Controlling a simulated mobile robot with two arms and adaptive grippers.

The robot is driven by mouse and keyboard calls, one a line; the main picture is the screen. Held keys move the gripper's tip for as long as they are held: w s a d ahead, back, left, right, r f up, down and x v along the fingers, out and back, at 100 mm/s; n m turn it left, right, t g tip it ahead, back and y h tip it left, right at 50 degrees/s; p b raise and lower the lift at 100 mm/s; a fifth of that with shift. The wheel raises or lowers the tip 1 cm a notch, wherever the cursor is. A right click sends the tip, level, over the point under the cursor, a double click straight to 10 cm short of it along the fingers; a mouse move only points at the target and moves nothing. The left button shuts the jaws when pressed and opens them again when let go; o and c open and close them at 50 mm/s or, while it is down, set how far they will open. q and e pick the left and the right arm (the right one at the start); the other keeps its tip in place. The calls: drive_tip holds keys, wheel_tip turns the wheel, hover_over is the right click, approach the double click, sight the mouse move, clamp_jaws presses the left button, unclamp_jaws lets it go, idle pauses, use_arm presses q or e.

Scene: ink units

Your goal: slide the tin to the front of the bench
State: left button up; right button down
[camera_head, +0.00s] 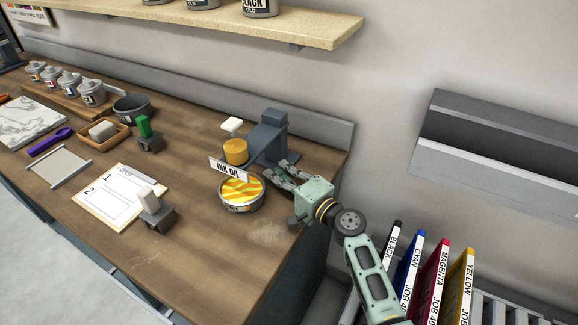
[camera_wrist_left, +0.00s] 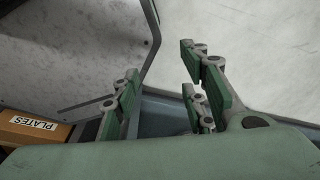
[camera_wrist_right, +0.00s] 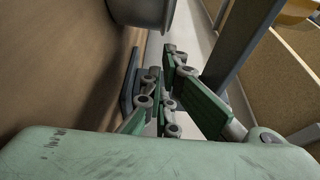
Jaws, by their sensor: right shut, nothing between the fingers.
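The round grey tin (camera_head: 241,191) with a yellow and orange wavy pattern on top stands on the wooden bench (camera_head: 190,235) near its right end. My right gripper (camera_head: 272,172) reaches in from the right, low, just behind and right of the tin. Its fingers are shut and empty. In the right wrist view the grey side of a round thing, likely the tin (camera_wrist_right: 142,12), shows at the top, apart from the fingers (camera_wrist_right: 163,85). My left gripper (camera_wrist_left: 160,85) shows only in the left wrist view, open and empty, away from the bench top.
An INK OIL sign (camera_head: 229,169) stands behind the tin, next to a blue-grey stand (camera_head: 268,138) with an orange cylinder (camera_head: 235,151). The bench front is clear.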

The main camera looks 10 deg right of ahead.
sight(252, 201)
drive_tip(key=shift+s+a+r, duration=0.15)
drive_tip(key=shift+s+a, duration=0.1)
drive_tip(key=shift+s, duration=0.2)
drive_tip(key=shift+s+a, duration=0.1)
drive_tip(key=s+a, duration=0.2)
drive_tip(key=s, duration=0.1)
drive_tip(key=s+a, duration=0.2)
drive_tip(key=s, duration=0.1)
drive_tip(key=s+a, duration=0.2)
drive_tip(key=s, duration=0.1)
drive_tip(key=shift+a+f, duration=0.2)
drive_tip(key=shift+a, duration=0.05)
use_arm(q)
drive_tip(key=shift+s+d+r, duration=0.15)
drive_tip(key=shift+s+r, duration=0.3)
drive_tip(key=shift+s, duration=0.1)
use_arm(e)
drive_tip(key=shift+w, duration=0.1)
drive_tip(key=shift+w+d, duration=0.1)
drive_tip(key=shift+w, duration=0.05)
use_arm(q)
drive_tip(key=shift+w, duration=0.15)
